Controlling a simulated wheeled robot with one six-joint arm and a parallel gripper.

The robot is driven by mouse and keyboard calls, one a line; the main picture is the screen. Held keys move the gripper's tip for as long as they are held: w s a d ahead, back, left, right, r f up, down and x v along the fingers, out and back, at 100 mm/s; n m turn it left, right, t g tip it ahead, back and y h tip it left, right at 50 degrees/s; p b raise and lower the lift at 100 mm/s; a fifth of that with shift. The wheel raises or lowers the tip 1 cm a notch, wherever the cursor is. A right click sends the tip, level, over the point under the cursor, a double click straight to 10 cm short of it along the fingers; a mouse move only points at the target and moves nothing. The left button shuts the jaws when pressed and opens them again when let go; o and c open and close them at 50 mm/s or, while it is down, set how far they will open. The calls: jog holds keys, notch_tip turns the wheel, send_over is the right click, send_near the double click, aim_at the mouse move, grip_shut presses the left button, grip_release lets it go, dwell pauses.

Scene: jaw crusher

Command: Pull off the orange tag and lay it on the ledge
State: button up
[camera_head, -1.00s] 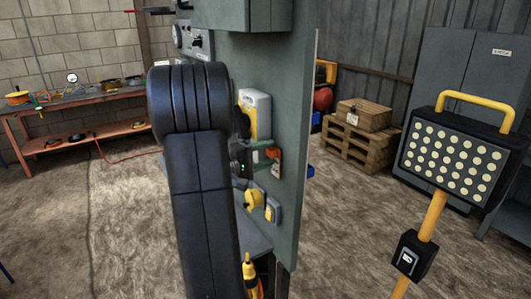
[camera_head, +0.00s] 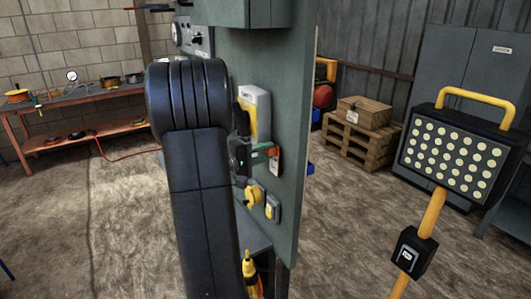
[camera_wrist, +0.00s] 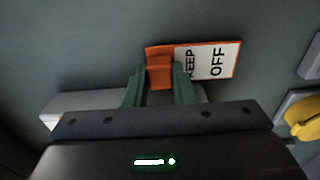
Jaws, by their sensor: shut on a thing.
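The orange tag (camera_head: 275,161) has a white printed face with an orange border and is at the green panel. In the wrist view its lettered face (camera_wrist: 215,62) lies to the right of my fingers. My gripper (camera_head: 264,152) has green fingers, shut on the tag's plain orange end, which shows between the fingertips (camera_wrist: 160,72) in the wrist view. I cannot tell whether the tag still touches the panel. A grey ledge (camera_head: 256,240) juts out low on the panel, below the tag, partly hidden by my arm.
A white and yellow box (camera_head: 258,112) is on the panel above the tag. A yellow-handled tool (camera_head: 249,275) is under the ledge. A work lamp (camera_head: 452,158) stands at the right.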

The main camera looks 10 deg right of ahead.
aim_at(266, 151)
jog(key=shift+b+v, duration=0.95)
jog(key=shift+v, duration=1.4)
jog(key=shift+w, duration=0.1)
